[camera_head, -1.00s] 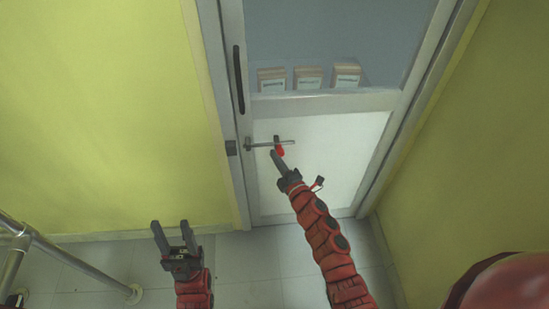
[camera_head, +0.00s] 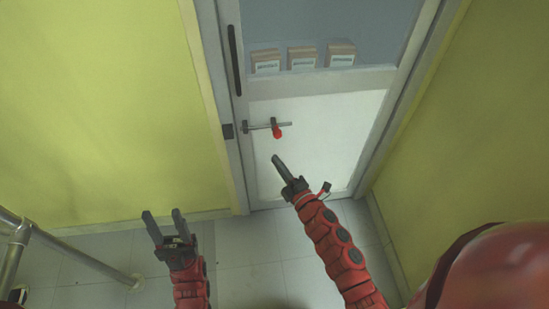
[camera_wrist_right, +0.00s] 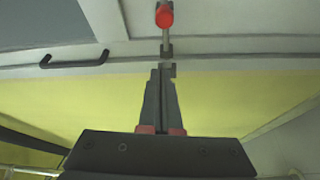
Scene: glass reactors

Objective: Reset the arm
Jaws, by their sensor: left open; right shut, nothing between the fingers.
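My right arm reaches in from the lower right in the head view. Its gripper (camera_head: 278,162) is shut and empty, in front of the white door panel, a little below the door latch (camera_head: 265,126) with its red knob (camera_head: 277,131). In the right wrist view the shut fingers (camera_wrist_right: 163,72) point toward the latch, and the red knob (camera_wrist_right: 164,16) shows beyond the fingertips, with a visible gap. My left gripper (camera_head: 163,216) is open and empty at the lower left, over the floor near the yellow wall.
The door (camera_head: 318,143) has a grey upper pane with boxes (camera_head: 302,58) behind it and a dark vertical handle (camera_head: 236,60). Yellow walls stand on both sides. A metal rail (camera_head: 70,257) is at the lower left. Floor (camera_head: 245,255) is clear between the arms.

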